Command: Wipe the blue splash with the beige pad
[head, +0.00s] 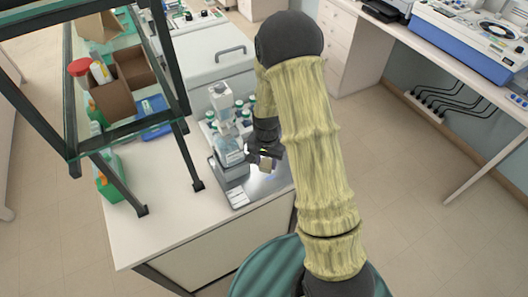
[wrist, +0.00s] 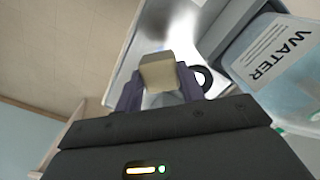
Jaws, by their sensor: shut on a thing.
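The beige pad (wrist: 160,72) is a small block between the two purple-grey fingers of my gripper (wrist: 160,88) in the wrist view. My gripper (head: 264,160) is shut on it. In the head view the pad (head: 267,164) shows small, over or close to a shiny metal surface (head: 265,188) near the bench's front right; I cannot tell whether they touch. I cannot make out the blue splash clearly in either view; my gripper and the pad cover part of that surface.
A bottle labelled WATER (wrist: 275,58) stands close beside my gripper; a clear bottle (head: 229,151) shows on a grey device (head: 229,172) just left of it. Several green-capped bottles (head: 241,108) stand behind. A dark-framed shelf (head: 125,131) stands on the bench's left; the bench (head: 165,215) is bare at front left.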

